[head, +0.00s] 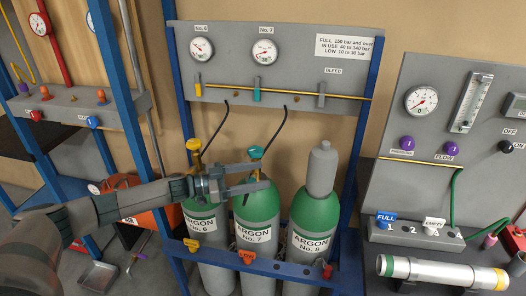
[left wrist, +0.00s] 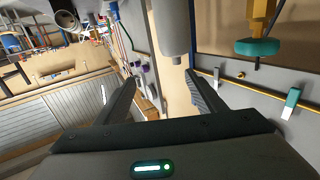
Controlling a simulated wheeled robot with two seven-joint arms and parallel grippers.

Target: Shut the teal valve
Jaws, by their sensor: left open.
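A teal valve knob (head: 256,152) sits on top of the green-shouldered cylinder No. 7 (head: 258,205). A teal lever (head: 257,95) stands upright on the brass line of the panel above, under the No. 7 gauge. The left wrist view shows the teal knob (left wrist: 257,47) at upper right and the teal lever (left wrist: 292,97) below it. My left gripper (head: 264,176) is open and empty, with its fingers pointing right just below the knob in the picture. In its wrist view, nothing is between the fingertips (left wrist: 161,80). My right gripper is out of view.
A yellow knob (head: 194,145) on cylinder No. 6 (head: 200,218) is close left of my left gripper. Cylinder No. 8 (head: 316,208), with a grey cap, stands to the right. A blue rail (head: 300,272) crosses in front. The gauge panel (head: 300,65) is behind.

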